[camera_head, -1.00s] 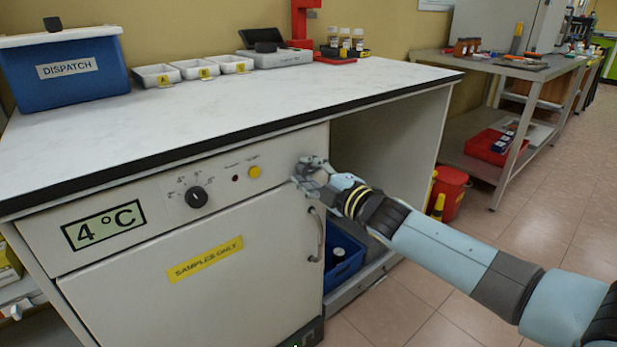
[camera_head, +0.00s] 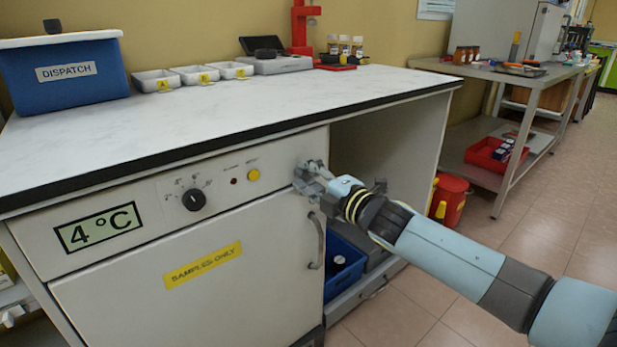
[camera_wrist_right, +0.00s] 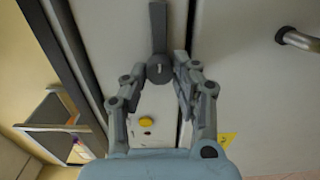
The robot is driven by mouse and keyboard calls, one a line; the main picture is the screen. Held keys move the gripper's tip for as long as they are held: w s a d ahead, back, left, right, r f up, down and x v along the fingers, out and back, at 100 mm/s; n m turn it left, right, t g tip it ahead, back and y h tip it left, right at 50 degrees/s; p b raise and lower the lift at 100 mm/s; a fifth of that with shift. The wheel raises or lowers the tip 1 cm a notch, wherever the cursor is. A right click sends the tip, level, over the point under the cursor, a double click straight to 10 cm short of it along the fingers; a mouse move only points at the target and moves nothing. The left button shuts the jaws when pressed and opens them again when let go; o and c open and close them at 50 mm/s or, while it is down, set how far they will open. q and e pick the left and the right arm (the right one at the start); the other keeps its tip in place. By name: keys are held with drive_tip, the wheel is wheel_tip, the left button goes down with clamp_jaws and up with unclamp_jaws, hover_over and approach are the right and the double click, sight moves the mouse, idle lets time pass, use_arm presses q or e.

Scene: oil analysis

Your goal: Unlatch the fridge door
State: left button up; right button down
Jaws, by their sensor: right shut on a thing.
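The fridge door (camera_head: 240,285) is a white panel with a yellow "SAMPLES ONLY" label, under the counter. It looks closed. Its curved metal handle (camera_head: 317,241) is at the right edge and also shows in the right wrist view (camera_wrist_right: 298,39). My right gripper (camera_head: 306,178) is at the fridge's top right corner, above the handle. In the right wrist view, the grey latch (camera_wrist_right: 158,32), a bar with a round hub, lies between the fingers of my right gripper (camera_wrist_right: 157,78), which is shut on it. In the head view the gripper mostly hides the latch. My left gripper is out of view.
The control panel beside the gripper has a black knob (camera_head: 194,200), a red lamp and a yellow button (camera_head: 253,175). The counter edge (camera_head: 250,134) runs just above. A blue crate (camera_head: 343,268) stands in the open bay to the right, with a red bin (camera_head: 449,200) beyond.

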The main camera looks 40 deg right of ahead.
drive_tip(key=shift+f, duration=0.15)
drive_tip(key=c, duration=1.1)
unclamp_jaws()
drive_tip(key=shift+o, duration=0.3)
drive_tip(key=shift+s, duration=0.4)
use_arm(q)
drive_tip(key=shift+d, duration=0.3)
use_arm(e)
drive_tip(key=s, duration=1.1)
drive_tip(key=shift+d, duration=0.45)
drive_tip(key=shift+s, duration=0.1)
